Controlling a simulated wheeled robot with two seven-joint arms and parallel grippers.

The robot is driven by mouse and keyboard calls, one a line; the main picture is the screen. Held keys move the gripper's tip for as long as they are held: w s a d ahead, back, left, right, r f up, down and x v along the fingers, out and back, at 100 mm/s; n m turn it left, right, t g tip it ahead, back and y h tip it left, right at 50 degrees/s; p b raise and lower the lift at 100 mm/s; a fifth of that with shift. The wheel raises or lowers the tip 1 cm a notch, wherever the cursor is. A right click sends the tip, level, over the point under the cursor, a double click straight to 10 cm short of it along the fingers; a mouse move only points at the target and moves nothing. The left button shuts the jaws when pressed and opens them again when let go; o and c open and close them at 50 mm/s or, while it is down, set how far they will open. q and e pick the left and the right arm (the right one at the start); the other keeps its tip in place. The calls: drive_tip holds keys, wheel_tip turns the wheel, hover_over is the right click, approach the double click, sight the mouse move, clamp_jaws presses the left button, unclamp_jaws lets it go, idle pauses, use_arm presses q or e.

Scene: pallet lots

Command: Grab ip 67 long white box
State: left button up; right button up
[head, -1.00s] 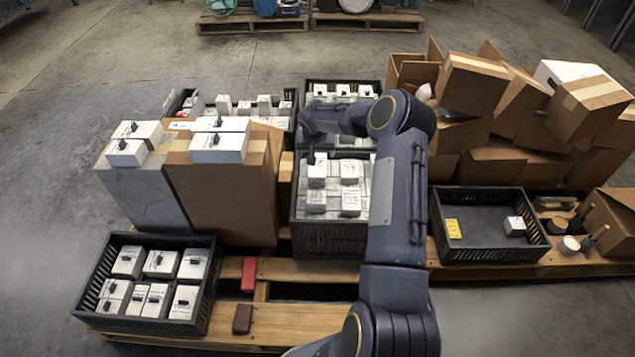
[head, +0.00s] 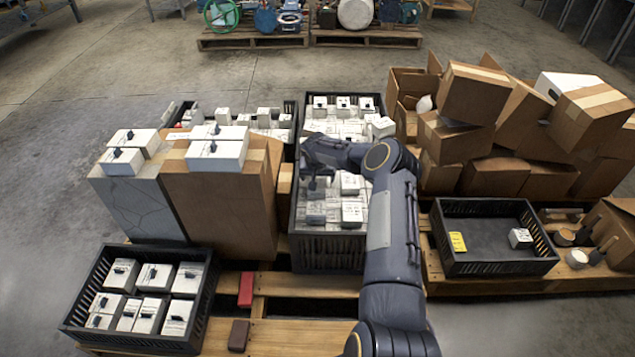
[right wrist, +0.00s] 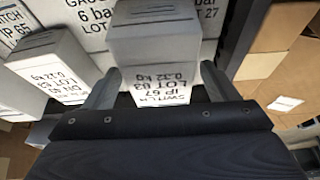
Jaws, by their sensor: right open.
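In the right wrist view, a white box (right wrist: 160,92) with upside-down print reading IP 67, LOT 03 and 0.32 kg stands just past my fingertips, its grey-shaded top toward the camera. My right gripper (right wrist: 158,84) is open, with one finger toward each side of this box; I cannot tell whether they touch it. In the head view, my right gripper (head: 318,178) is over the left side of the middle black crate (head: 328,252), partly hiding the white boxes there. My left gripper is not in view.
In the wrist view, a box marked LOT 43 (right wrist: 52,72) stands close on the left. In the head view, white boxes (head: 352,213) stand close by, and a tilted one (head: 381,127) is behind my arm. The right crate (head: 500,262) is mostly bare. Cardboard boxes (head: 475,95) pile up behind it.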

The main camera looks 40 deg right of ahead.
drive_tip(key=shift+f+b, duration=0.3)
drive_tip(key=shift+b, duration=0.15)
idle(0.3)
drive_tip(key=shift+c, duration=0.3)
drive_tip(key=shift+r, duration=0.1)
drive_tip(key=c, duration=1.2)
